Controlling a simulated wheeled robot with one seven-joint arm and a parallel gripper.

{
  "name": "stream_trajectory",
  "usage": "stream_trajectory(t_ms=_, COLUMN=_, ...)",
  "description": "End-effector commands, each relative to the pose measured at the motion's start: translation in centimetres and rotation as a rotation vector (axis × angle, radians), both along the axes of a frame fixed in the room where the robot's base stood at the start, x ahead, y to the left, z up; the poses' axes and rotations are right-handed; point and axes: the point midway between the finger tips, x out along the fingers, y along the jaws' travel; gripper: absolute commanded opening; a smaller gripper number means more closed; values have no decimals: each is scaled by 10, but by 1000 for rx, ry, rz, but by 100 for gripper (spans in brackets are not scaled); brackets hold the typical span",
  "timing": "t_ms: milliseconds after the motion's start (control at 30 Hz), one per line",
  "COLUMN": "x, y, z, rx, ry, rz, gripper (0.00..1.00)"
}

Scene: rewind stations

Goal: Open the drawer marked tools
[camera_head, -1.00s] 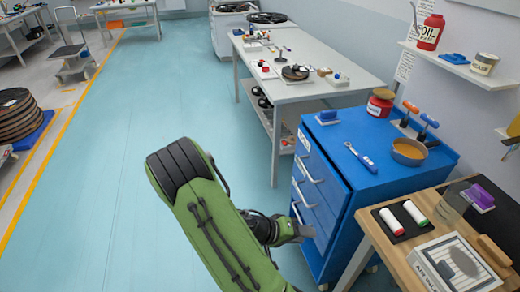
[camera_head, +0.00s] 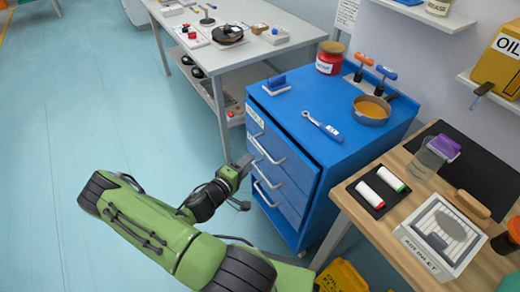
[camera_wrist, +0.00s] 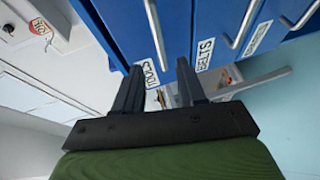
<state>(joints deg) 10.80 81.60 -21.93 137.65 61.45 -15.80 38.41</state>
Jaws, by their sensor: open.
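The blue drawer cabinet (camera_head: 335,165) stands at the middle right in the head view, with several silver bar handles on its front. In the wrist view the label TOOLS (camera_wrist: 148,72) shows on one drawer face, just beyond and between my fingers. That drawer's handle (camera_wrist: 155,35) lies farther up the picture. The drawer looks shut. The BELTS label (camera_wrist: 205,53) is on the neighbouring drawer, right of it in that view. My gripper (camera_wrist: 160,82) is open with nothing between its fingers. In the head view my gripper (camera_head: 243,165) is beside the cabinet front, apart from the handles as far as I can tell.
A wrench (camera_head: 323,126), a pan (camera_head: 371,110) and a red jar (camera_head: 330,58) stand on the cabinet top. A wooden bench (camera_head: 375,225) is at the right, with a yellow container (camera_head: 340,277) below it. A grey table (camera_head: 215,60) is behind. The floor at left is clear.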

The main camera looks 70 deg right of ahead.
Motion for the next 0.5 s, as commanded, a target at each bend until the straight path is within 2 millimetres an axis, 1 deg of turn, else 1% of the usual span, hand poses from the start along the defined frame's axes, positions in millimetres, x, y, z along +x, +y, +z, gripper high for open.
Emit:
stream_trajectory(t_ms=33, x=-5, y=-12, z=-4, rx=-2, ry=-4, rz=-6, gripper=40)
stream_trajectory(t_ms=100, x=-11, y=-29, z=-7, rx=-2, ry=-4, rz=-6, gripper=40)
stream_trajectory(t_ms=300, x=-25, y=-71, z=-14, rx=-3, ry=-4, rz=-4, gripper=40)
stream_trajectory(t_ms=400, x=-28, y=-84, z=-17, rx=-1, ry=-4, rz=-2, gripper=40)
stream_trajectory(t_ms=500, x=-30, y=-90, z=-18, rx=-1, ry=-2, rz=1, gripper=40)
